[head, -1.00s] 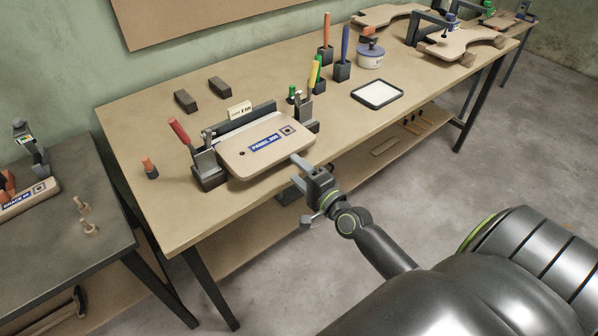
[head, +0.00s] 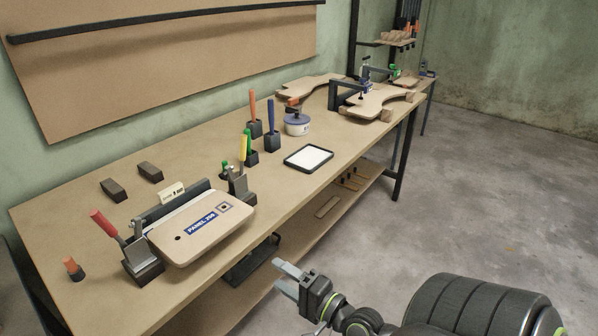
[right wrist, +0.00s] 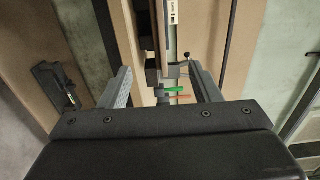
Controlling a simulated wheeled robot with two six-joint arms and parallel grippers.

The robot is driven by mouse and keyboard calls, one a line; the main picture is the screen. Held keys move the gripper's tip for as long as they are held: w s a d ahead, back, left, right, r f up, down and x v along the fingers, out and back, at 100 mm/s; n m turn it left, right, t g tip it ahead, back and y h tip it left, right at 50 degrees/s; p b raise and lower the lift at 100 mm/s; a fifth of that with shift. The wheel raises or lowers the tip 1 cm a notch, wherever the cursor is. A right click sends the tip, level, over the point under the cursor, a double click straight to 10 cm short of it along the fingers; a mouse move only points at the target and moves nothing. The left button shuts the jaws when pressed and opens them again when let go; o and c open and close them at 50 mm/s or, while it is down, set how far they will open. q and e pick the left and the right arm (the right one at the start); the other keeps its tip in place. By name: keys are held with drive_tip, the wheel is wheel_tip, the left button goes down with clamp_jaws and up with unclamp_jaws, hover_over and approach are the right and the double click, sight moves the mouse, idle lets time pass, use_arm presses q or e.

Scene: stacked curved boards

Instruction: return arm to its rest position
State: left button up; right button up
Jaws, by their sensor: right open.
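My right gripper (head: 283,277) is open and empty in the head view. It hangs in front of the bench's near edge, over the floor, apart from the board. In the right wrist view its two fingers (right wrist: 163,85) are spread with nothing held between them. The light wooden board labelled PANEL (head: 192,250) lies on the workbench (head: 95,229) between two dark clamps, against a dark upright fence. The left clamp (head: 142,262) has a red handle. My left gripper is not in view.
A white-topped tray (head: 308,158), a lidded pot (head: 297,124) and upright coloured tools (head: 271,126) stand farther back on the bench. Curved boards (head: 377,101) lie at its far end. A shelf (head: 325,206) runs below the bench. The floor (head: 470,190) at right is open.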

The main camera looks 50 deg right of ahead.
drive_tip(key=shift+s+d+b, duration=0.15)
drive_tip(key=shift+s+b, duration=0.45)
drive_tip(key=shift+s, duration=1.4)
drive_tip(key=s+d+f+n+g+h, duration=0.1)
drive_tip(key=s+d+f+n+g, duration=0.15)
drive_tip(key=f, duration=0.85)
drive_tip(key=s+d+f+n+g+h, duration=0.1)
drive_tip(key=f+n+g, duration=0.15)
drive_tip(key=f, duration=0.75)
drive_tip(key=s+d+f+n+g+h, duration=0.1)
drive_tip(key=s+d+f+n+g, duration=0.15)
drive_tip(key=f, duration=0.85)
drive_tip(key=s+a+f+n+g, duration=0.4)
drive_tip(key=s+a+f, duration=0.1)
drive_tip(key=s+f, duration=0.5)
drive_tip(key=s+a+f+n+g, duration=0.4)
drive_tip(key=s+f+n+g, duration=0.1)
drive_tip(key=s+f, duration=0.5)
drive_tip(key=shift+s+a+y, duration=0.35)
drive_tip(key=shift+s+y, duration=0.05)
drive_tip(key=shift+s, duration=0.1)
